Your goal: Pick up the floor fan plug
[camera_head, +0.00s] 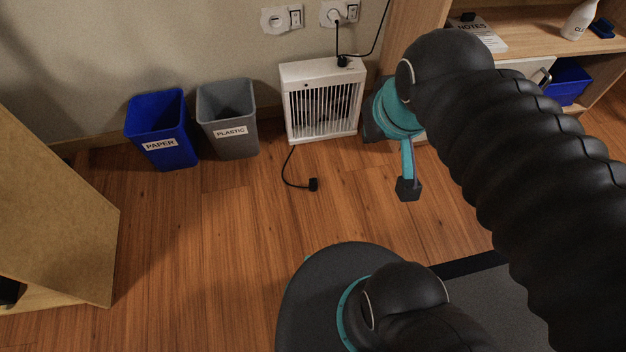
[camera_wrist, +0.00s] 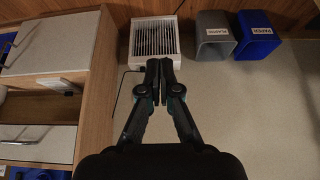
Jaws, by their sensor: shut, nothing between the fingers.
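The white floor fan (camera_head: 320,100) stands against the wall. A black cord runs from its base to a black plug (camera_head: 313,184) lying loose on the wood floor. A second black plug or adapter (camera_head: 343,62) sits at the fan's top, on a cord going up to the wall. My gripper (camera_wrist: 158,76) is shut and empty in the wrist view, which looks upside down. Its tips overlap the picture of the fan (camera_wrist: 155,38). The floor plug does not show clearly there.
A blue paper bin (camera_head: 160,130) and a grey plastic bin (camera_head: 228,118) stand left of the fan. Two wall sockets (camera_head: 275,20) (camera_head: 338,13) are above; the right one holds a plug. A wooden shelf (camera_head: 530,35) is at right, a brown panel (camera_head: 50,200) at left. Floor between is clear.

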